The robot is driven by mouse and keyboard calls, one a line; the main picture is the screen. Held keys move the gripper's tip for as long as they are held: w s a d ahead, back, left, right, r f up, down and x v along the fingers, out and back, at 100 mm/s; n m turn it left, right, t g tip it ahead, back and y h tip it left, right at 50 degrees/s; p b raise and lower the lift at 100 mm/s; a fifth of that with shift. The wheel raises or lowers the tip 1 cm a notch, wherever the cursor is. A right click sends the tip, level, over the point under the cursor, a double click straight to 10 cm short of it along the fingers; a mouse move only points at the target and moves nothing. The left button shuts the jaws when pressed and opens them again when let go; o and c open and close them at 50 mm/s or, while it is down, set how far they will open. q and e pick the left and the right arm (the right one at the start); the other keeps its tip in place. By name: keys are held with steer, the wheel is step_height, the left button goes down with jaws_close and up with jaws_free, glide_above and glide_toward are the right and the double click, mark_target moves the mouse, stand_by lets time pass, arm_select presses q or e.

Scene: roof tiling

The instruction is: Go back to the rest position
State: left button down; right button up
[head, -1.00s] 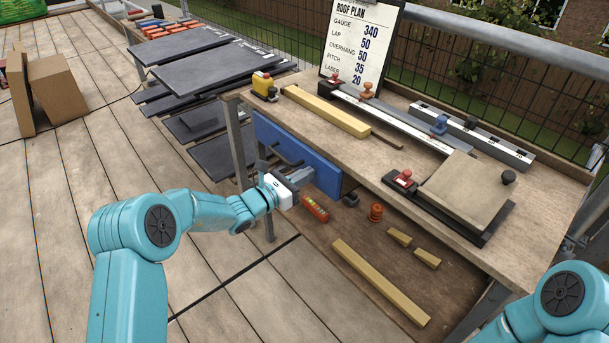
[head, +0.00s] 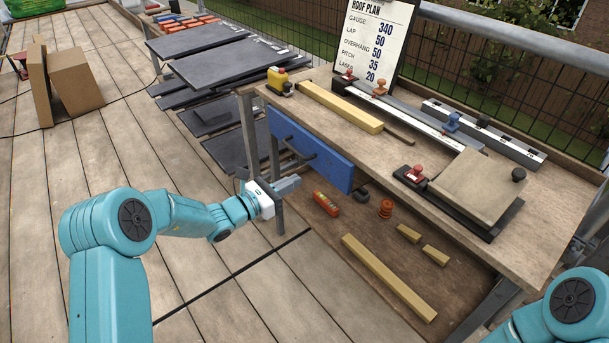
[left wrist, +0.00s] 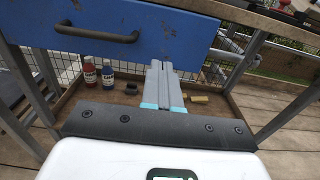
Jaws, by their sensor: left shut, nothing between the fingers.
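My left gripper (head: 290,185) is shut and empty in the head view, left of the workbench's front and clear of the blue drawer (head: 318,155). Its closed fingers (left wrist: 164,88) also show in the left wrist view, pointing toward the bench below the drawer. The drawer's dark handle (left wrist: 97,32) is in that view and nothing grips it. My right arm (head: 560,310) shows only in part at the lower right of the head view. Its gripper is out of the frame.
The workbench (head: 400,165) carries a yellow bar, rails and a tile. Its lower shelf (head: 345,220) holds a level and wooden pieces. Slates (head: 215,62) are stacked behind on the left. Cardboard boxes (head: 77,82) stand at far left. The decking (head: 140,150) between is mostly open.

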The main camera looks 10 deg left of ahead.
arm_select(q)
steer(key=s+d+f+m+g+y, duration=0.2)
steer(key=s+f+m+g, duration=0.3)
steer(key=s+f+m, duration=0.5)
steer(key=s+d+f+m+g+y, duration=0.1)
steer(key=s+f+m+g+y, duration=0.35)
steer(key=s, duration=0.95)
steer(key=s+d+f+m+g+y, duration=0.1)
steer(key=s+d+f+m+g, duration=0.1)
steer(key=s+f+m+g, duration=0.7)
steer(key=s+r+m+t+p, duration=0.1)
steer(key=r+t+p, duration=0.1)
steer(key=r+p, duration=0.7)
steer(key=s+d+r+m+t+p, duration=0.1)
steer(key=s+r+m+t+p, duration=0.1)
steer(key=r+p, duration=0.7)
steer(key=p, duration=0.3)
steer(key=shift+s+d+r+t, duration=0.15)
steer(key=shift+s+r+t, duration=0.15)
steer(key=shift+t, duration=0.05)
